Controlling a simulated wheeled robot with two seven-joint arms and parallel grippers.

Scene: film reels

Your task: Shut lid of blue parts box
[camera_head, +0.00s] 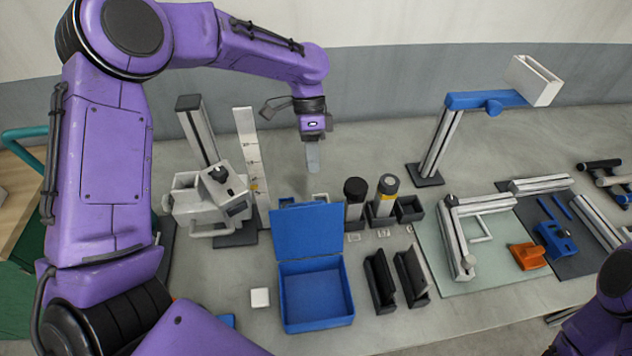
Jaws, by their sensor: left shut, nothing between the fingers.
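The blue parts box (316,322) stands on the grey bench near its front edge, in the middle of the view. Its blue lid (308,231) is open, standing up at the back of the box. The inside of the box looks empty. My left gripper (313,168) is shut and empty, pointing down above and behind the raised lid, and looks apart from it. My right arm shows only as a purple part at the lower right edge; its gripper is out of view.
Black slotted racks (411,277) stand close to the box's right. A small white block (260,297) lies to its left. A grey device (208,198) and upright ruler (250,165) stand left of the lid.

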